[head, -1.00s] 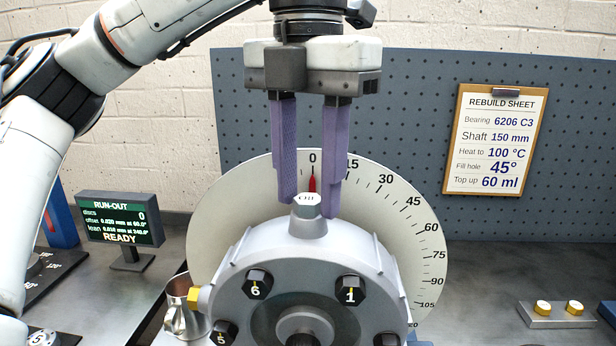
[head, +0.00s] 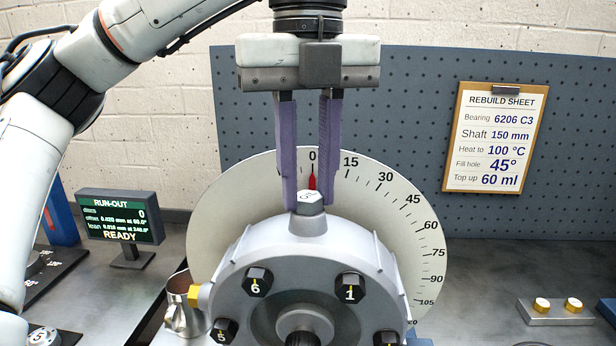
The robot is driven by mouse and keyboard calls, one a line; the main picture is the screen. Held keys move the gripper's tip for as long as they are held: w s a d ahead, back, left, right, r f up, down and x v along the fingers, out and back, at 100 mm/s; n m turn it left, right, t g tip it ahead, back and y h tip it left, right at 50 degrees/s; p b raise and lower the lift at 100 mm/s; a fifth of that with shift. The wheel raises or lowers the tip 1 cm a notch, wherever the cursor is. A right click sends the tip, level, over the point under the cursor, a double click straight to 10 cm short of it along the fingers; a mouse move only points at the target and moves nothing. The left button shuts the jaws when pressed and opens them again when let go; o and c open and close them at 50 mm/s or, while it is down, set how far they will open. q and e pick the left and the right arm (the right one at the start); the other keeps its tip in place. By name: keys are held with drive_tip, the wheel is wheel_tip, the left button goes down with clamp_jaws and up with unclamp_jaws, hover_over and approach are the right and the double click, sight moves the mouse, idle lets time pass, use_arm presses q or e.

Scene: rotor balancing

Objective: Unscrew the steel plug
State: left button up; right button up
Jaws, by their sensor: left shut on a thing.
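The steel plug (head: 310,201) is a light hex head on the boss at the top of the grey round housing (head: 346,236). My left gripper (head: 309,204) points straight down from above. Its two purple fingers are shut on the plug, one on each side of it. The mark on top of the plug is turned and hard to read. The plug still sits at the boss; its thread is hidden. My right gripper is not in view.
A white angle dial (head: 416,233) with a red pointer at 0 stands behind the housing. A metal jug (head: 180,312) is at left. A run-out display (head: 120,219) reads READY. A rebuild sheet (head: 495,140) hangs on the pegboard.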

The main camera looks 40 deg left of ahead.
use_arm(q)
drive_tip(key=n, duration=0.6)
drive_tip(key=shift+n, duration=0.9)
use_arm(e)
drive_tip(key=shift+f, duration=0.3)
use_arm(q)
drive_tip(key=n+b, duration=0.1)
drive_tip(key=n, duration=0.1)
drive_tip(key=shift+n, duration=0.4)
drive_tip(key=n+b, duration=0.2)
drive_tip(key=b, duration=0.1)
drive_tip(key=n+b, duration=0.1)
drive_tip(key=b, duration=0.2)
drive_tip(key=shift+f+n+b, duration=0.3)
drive_tip(key=shift+f+n, duration=0.1)
drive_tip(key=n+b, duration=0.1)
drive_tip(key=b, duration=0.1)
drive_tip(key=shift+r+b, duration=0.1)
drive_tip(key=shift+b, duration=0.3)
drive_tip(key=shift+r+n+b, duration=0.1)
drive_tip(key=shift+n+b, duration=0.8)
drive_tip(key=shift+r+n+b, duration=0.15)
drive_tip(key=shift+n+b, duration=0.25)
drive_tip(key=shift+r, duration=0.1)
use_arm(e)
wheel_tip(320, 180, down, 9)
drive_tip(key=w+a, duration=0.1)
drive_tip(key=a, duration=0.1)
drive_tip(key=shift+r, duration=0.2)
